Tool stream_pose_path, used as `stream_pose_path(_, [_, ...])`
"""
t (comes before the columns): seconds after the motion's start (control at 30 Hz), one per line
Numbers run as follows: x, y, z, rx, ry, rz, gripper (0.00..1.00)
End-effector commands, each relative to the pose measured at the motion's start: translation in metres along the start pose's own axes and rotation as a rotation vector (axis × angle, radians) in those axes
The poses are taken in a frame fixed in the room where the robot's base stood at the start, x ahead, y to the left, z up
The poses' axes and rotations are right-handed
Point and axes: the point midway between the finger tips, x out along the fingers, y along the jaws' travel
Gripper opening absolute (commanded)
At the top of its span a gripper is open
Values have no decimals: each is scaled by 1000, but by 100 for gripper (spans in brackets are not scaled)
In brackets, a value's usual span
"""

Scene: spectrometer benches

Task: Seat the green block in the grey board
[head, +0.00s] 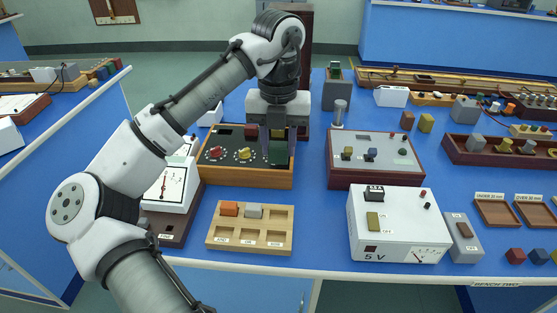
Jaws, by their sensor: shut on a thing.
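My gripper (278,148) points down over the right part of a wooden-framed box with a dark panel (232,177). It is shut on a dark green block (278,153), which shows between the fingers. I cannot tell whether the block touches the panel. The likely grey board is the grey top (388,141) of a dark red box, to the right of my gripper. It bears several small blocks or knobs, and my gripper is apart from it.
A tan tray (250,244) with an orange and a grey block lies in front. A white 5 V unit (394,235) stands at the front right, and a white meter (172,190) at the left. A grey cylinder (339,112) stands behind. Blue bench shows between the boxes.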

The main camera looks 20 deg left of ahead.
Motion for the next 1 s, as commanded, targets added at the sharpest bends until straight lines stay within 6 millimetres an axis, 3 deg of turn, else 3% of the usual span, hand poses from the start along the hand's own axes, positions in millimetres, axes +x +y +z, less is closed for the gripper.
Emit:
stream_pose_path(0.2, [-14,0,0,1,-1,0,13])
stream_pose_path(1.0, [-38,0,0,1,-1,0,13])
